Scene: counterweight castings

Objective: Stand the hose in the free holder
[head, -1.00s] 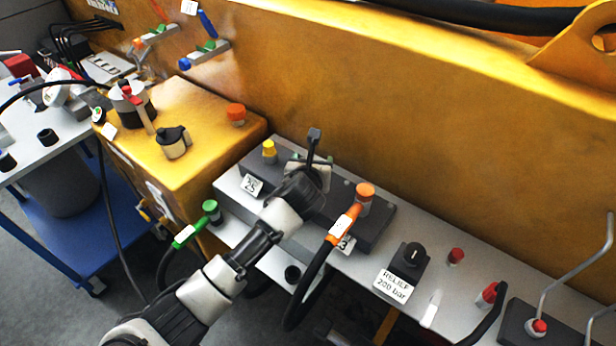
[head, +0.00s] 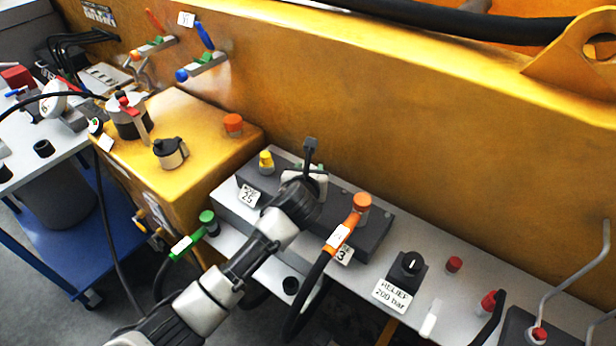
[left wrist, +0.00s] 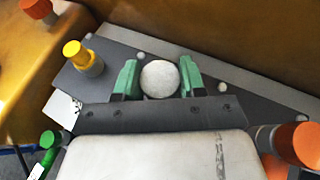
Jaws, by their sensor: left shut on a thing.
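My left gripper (head: 312,166) reaches over the dark manifold block on the grey ledge. In the left wrist view its green fingers (left wrist: 160,80) are shut on a round, pale-topped thing (left wrist: 160,79), touching both its sides. The lower part of that thing is hidden. A black hose with an orange end (head: 342,234) meets an orange-capped port right of the gripper. A black hose with a green end (head: 182,245) meets a green-capped port to the left. I cannot tell which part is the free holder. My right gripper is not in view.
A yellow-capped fitting (head: 266,162) stands left of the gripper, and it also shows in the left wrist view (left wrist: 83,58). A relief knob (head: 410,264) and bent metal rods (head: 577,268) are to the right. The yellow machine wall (head: 400,130) rises close behind.

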